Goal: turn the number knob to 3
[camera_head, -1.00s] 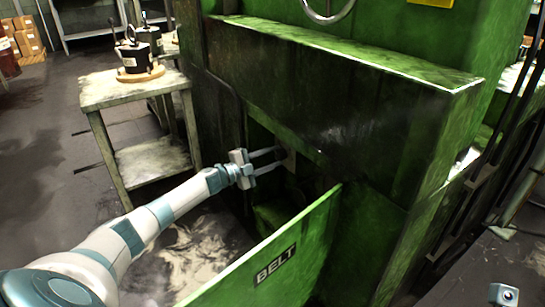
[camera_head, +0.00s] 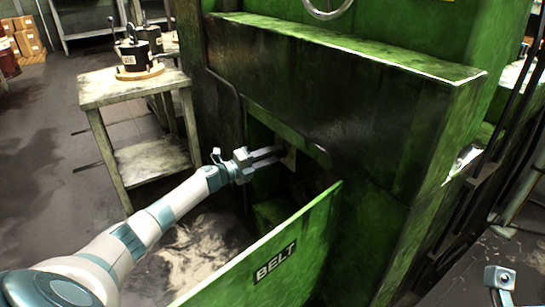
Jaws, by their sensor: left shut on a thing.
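My left gripper (camera_head: 284,155) reaches into the open recess in the front of the green machine (camera_head: 330,110). Its fingers are closed at a small pale plate-like part (camera_head: 290,158) inside the recess, which seems to be where the number knob is. The knob's shape and its numbers are too small and dark to read, and the fingers partly hide it. A piece of my right arm (camera_head: 499,279) shows at the bottom right corner; its fingertips are not clear.
A green door marked BELT (camera_head: 275,262) stands open below and right of my left arm. A worn table (camera_head: 135,88) with a dark pot-like device (camera_head: 133,55) stands at the left. A handwheel rim (camera_head: 328,10) is at the top. The floor between table and machine is clear.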

